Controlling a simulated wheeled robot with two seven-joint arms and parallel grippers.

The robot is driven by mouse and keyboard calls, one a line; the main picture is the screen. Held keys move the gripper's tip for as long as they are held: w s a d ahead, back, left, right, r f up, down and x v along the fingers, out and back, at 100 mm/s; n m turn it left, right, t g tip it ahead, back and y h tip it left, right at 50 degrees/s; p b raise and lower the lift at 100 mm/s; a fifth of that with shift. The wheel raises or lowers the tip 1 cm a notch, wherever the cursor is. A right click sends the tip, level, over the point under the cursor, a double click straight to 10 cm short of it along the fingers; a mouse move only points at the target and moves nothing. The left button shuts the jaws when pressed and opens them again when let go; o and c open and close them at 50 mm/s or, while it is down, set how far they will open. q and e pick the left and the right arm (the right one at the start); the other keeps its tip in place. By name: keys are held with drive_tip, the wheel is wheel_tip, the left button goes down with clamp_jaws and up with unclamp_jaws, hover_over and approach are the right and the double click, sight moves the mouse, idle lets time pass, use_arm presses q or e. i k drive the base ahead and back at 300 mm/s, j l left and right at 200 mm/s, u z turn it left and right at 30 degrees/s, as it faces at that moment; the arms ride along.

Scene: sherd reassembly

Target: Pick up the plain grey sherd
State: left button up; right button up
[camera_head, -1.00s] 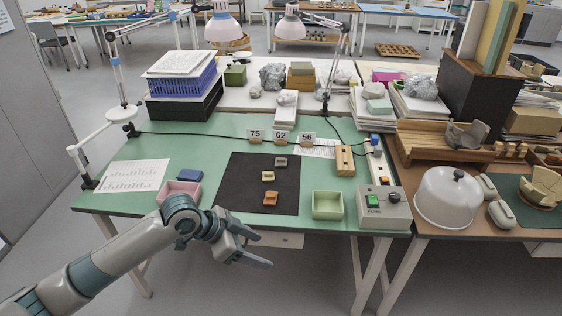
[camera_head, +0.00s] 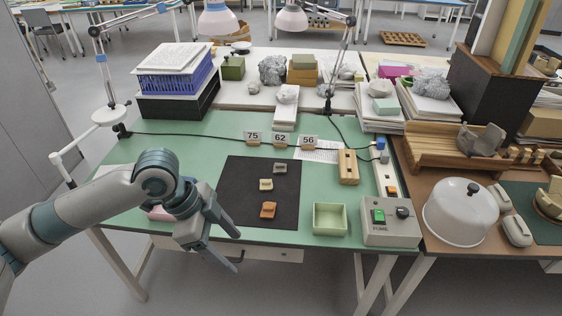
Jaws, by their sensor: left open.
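The plain grey sherd (camera_head: 280,167) lies on the black mat (camera_head: 235,181), farthest back of the three sherds there. A cream sherd (camera_head: 266,184) lies in front of it and an orange-brown sherd (camera_head: 268,209) lies nearest the mat's front. My left gripper (camera_head: 238,252) is open and empty. It hangs at the table's front edge, left of and in front of the mat, well apart from the grey sherd. My right gripper is not in view.
A light green tray (camera_head: 330,219) stands right of the mat, beside the grey switch box (camera_head: 391,222). A pink tray (camera_head: 158,213) is mostly hidden behind my left arm. Number cards (camera_head: 280,140) and a wooden block (camera_head: 348,167) stand behind and right of the mat.

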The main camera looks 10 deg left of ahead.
sight(279, 167)
drive_tip(key=i, duration=1.6)
